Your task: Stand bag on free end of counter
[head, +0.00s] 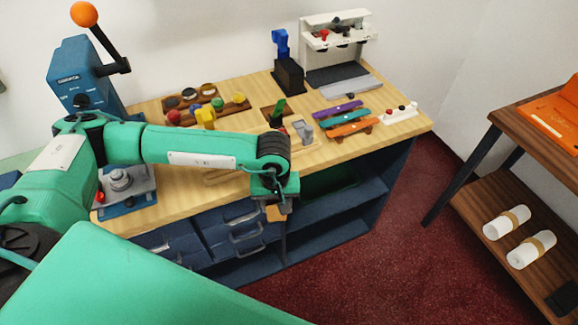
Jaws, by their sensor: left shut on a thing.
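My left gripper (274,207) points down in front of the counter's front edge, near the open shelves. It is shut on a small tan-orange thing (276,214), mostly hidden by the gripper, and I cannot tell whether this is the bag. No other thing in view is clearly a bag. The counter (385,138) has a pale wood top on a dark blue cabinet. Its right end has a bare strip at the front corner. My right gripper is not in view.
A blue machine with an orange-knobbed lever (82,75) stands at the counter's left. Coloured strips (345,115) and a white block with knobs (399,113) lie towards the right. A white machine (337,40) stands behind. A wooden rack (515,185) holds white rolls at the right.

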